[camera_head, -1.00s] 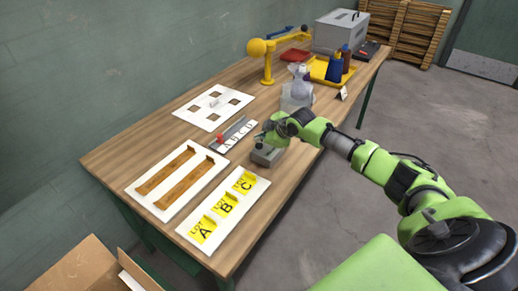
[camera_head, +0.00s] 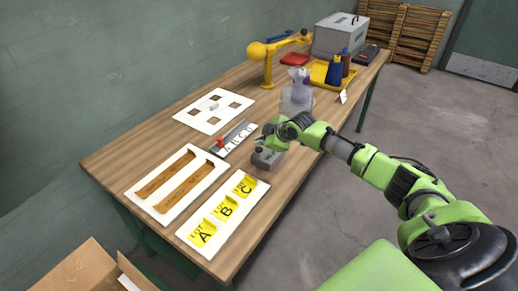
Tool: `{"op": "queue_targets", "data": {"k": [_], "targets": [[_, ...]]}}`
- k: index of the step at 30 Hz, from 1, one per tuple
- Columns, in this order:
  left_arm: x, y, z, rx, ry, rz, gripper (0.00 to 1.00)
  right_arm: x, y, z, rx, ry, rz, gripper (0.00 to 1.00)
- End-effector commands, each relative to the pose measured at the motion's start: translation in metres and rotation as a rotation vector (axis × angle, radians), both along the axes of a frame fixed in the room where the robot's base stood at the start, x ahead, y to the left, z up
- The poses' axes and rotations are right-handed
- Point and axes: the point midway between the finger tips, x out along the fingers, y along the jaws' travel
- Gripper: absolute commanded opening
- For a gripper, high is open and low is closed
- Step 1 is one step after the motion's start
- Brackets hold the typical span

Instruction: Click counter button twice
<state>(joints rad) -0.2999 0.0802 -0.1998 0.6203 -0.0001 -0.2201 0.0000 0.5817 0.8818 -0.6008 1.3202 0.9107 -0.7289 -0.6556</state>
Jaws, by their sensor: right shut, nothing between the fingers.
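The counter (camera_head: 266,158) is a small grey box on the wooden table, near its front edge. My right gripper (camera_head: 259,143) is directly over the counter, shut and empty, with its tips close to the top. The gripper hides the button, so I cannot tell whether the tips touch it. My left gripper is not in view.
A slider board with a red knob (camera_head: 220,143) lies left of the counter. A white board with yellow A, B, C labels (camera_head: 222,211) is in front. Clear containers (camera_head: 297,98) stand behind. A yellow lamp (camera_head: 266,67) stands farther back.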

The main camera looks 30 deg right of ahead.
Motion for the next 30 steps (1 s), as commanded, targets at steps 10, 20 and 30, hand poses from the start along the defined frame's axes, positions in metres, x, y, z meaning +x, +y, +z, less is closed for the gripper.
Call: {"op": "queue_targets", "data": {"k": [10,20,30], "targets": [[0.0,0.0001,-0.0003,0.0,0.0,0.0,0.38,0.0,0.0001,-0.0007,0.0,0.0,0.0,0.0],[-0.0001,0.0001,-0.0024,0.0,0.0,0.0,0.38,0.0002,0.0002,-0.0081,0.001,-0.001,0.001,0.0],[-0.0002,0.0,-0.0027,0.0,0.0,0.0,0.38,-0.0001,0.0001,-0.0089,0.0,0.0,0.0,0.0]]}}
